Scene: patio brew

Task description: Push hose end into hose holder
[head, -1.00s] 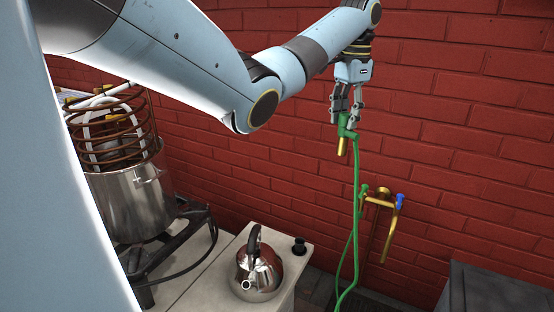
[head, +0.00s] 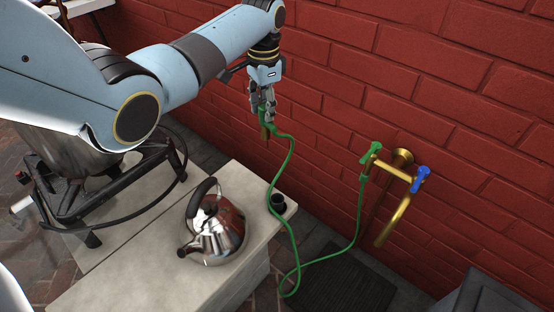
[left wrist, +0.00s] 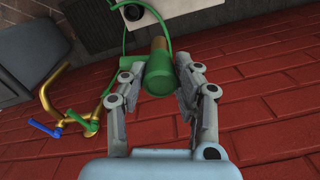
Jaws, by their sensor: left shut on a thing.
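The hose end (head: 264,115) has a green grip and a brass tip that points down. My left gripper (head: 262,112) is shut on the green grip. In the left wrist view the hose end (left wrist: 159,78) sits between the fingers of the left gripper (left wrist: 158,88), with its brass tip facing away from the wrist. The hose holder (head: 278,203), a small black cup, stands on the pale counter near its wall-side edge. The hose end is well above it and apart from it. The holder also shows at the top of the left wrist view (left wrist: 132,12). My right gripper is out of view.
A steel kettle (head: 213,225) stands on the counter (head: 130,275), left of the holder. The green hose (head: 284,170) hangs down and loops to a brass tap (head: 393,172) on the red brick wall (head: 460,90). A black burner stand (head: 110,175) is at the left.

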